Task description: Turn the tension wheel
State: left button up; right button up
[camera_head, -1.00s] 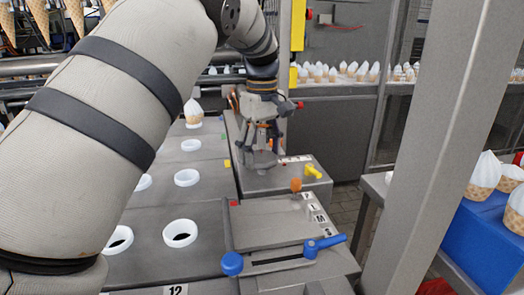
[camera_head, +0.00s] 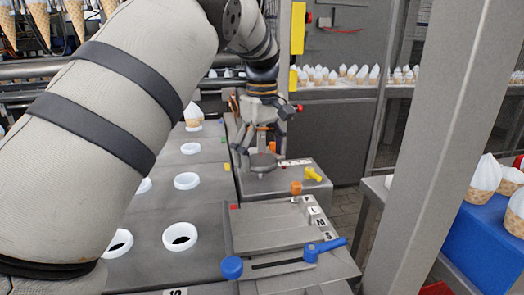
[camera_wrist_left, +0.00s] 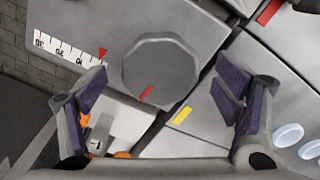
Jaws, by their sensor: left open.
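The tension wheel (camera_wrist_left: 160,72) is a grey faceted knob with a red mark, beside a printed scale (camera_wrist_left: 68,52) with a red pointer. In the head view the wheel (camera_head: 262,163) stands on a grey box beside the conveyor. My left gripper (camera_head: 262,150) is open just above the wheel, pointing down. In the wrist view the purple-padded fingers of the left gripper (camera_wrist_left: 162,98) are spread wide, one to each side of the wheel's lower part, and hold nothing. My right gripper is not in view.
A yellow handle (camera_head: 313,174) and an orange knob (camera_head: 296,188) sit close by. Nearer is a plate with a blue lever (camera_head: 324,247) and a blue knob (camera_head: 232,267). White ring holders (camera_head: 180,236) line the left. A grey post (camera_head: 432,150) stands at right.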

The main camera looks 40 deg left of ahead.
aim_at(262, 159)
pick_arm(q)
notch_tip(262, 159, up, 12)
dwell(0.3)
jog(key=shift+f, duration=0.1)
